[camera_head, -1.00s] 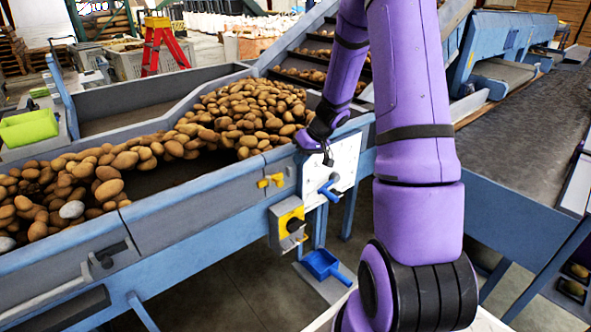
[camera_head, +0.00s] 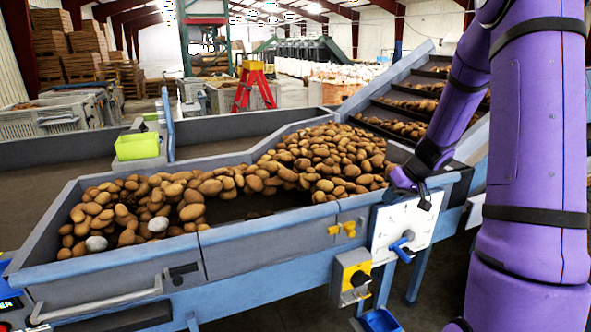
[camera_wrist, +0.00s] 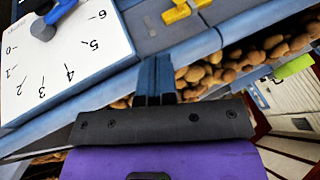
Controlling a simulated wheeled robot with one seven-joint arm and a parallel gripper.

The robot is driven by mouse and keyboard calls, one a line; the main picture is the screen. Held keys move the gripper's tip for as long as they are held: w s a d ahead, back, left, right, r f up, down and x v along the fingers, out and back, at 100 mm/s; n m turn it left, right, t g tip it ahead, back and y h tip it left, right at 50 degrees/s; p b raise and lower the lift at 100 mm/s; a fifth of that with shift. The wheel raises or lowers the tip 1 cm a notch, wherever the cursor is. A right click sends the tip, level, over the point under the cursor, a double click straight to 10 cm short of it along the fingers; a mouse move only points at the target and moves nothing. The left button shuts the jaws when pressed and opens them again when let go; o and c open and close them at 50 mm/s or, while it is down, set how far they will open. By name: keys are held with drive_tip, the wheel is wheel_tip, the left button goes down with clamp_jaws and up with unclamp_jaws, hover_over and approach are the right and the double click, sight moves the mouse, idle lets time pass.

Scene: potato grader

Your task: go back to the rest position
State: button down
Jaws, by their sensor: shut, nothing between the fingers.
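My gripper (camera_head: 424,201) hangs at the end of my purple arm, just in front of the top part of the white dial panel (camera_head: 385,236) in the head view.
A grader trough (camera_head: 130,274) full of potatoes runs along the left and middle. A lime-green bin (camera_head: 137,147) stands behind. A slatted conveyor (camera_head: 430,75) rises at the back right.

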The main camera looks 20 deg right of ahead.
drive_tip(key=s+a+r+n+h, duration=0.1)
drive_tip(key=s+a+r, duration=0.3)
drive_tip(key=a+r, duration=0.4)
drive_tip(key=s+a+r, duration=0.5)
drive_tip(key=a+r, duration=0.3)
drive_tip(key=s+a+r+h, duration=0.1)
drive_tip(key=s+a+r, duration=0.2)
drive_tip(key=s, duration=0.5)
drive_tip(key=s+a+r+h, duration=0.1)
drive_tip(key=s+a+r, duration=0.2)
drive_tip(key=s, duration=0.5)
drive_tip(key=shift+s+a+r+t+h, duration=0.2)
drive_tip(key=shift+s+a+t+h, duration=0.1)
drive_tip(key=shift+t+h, duration=0.1)
drive_tip(key=shift+w, duration=0.1)
